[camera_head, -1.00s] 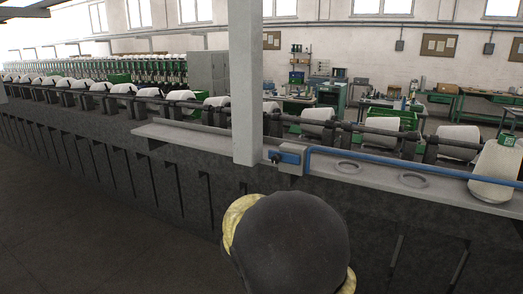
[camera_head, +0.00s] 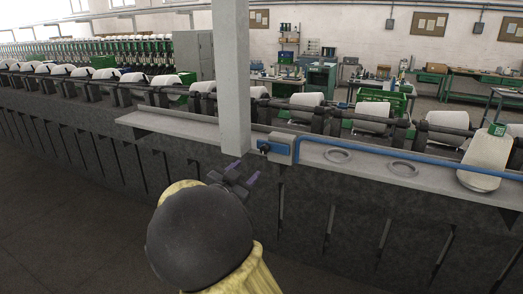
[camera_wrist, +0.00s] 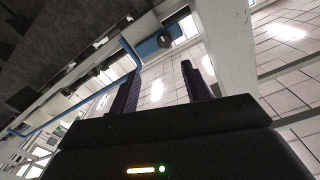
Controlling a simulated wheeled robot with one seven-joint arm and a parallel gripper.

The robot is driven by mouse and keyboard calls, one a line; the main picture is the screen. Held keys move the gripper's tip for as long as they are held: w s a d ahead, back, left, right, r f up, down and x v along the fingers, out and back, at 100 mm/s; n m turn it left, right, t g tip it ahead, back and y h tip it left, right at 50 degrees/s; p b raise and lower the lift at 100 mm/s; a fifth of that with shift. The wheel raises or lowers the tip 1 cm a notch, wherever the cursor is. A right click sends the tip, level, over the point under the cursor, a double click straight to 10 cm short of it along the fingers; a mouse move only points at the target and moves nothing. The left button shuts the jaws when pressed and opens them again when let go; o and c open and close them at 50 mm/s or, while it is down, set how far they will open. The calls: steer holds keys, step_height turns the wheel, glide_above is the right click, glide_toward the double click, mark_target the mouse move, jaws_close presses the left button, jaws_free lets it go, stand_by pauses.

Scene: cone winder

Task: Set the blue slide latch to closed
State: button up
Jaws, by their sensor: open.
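The blue slide latch (camera_head: 264,146) with a dark knob is on the left side of a small grey box (camera_head: 281,148) at the ledge's front edge, just right of the pillar. My gripper (camera_head: 243,172) is open and empty, in front of and below the latch, to its left and apart from it. In the wrist view the latch (camera_wrist: 149,46) and its dark knob show beyond the spread fingers of my gripper (camera_wrist: 163,66). I cannot tell the latch's exact slide position.
A white pillar (camera_head: 232,80) rises beside the latch. A blue rail (camera_head: 400,160) runs right from the grey box along the pale ledge (camera_head: 180,124). The floor at left (camera_head: 50,220) is clear.

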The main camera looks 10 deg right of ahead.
mark_target(263, 151)
steer(key=p+x, duration=0.1)
steer(key=x, duration=0.3)
steer(key=p+x, duration=0.2)
steer(key=x, duration=0.2)
steer(key=a+p+x, duration=0.1)
steer(key=p+x, duration=0.1)
steer(key=x, duration=0.2)
steer(key=shift+w+d+r, duration=0.15)
steer(key=shift+w+r, duration=0.05)
steer(key=shift+w, duration=0.25)
steer(key=shift+w+d+f, duration=0.15)
steer(key=shift+w+d, duration=0.2)
steer(key=shift+w, duration=0.15)
jaws_close()
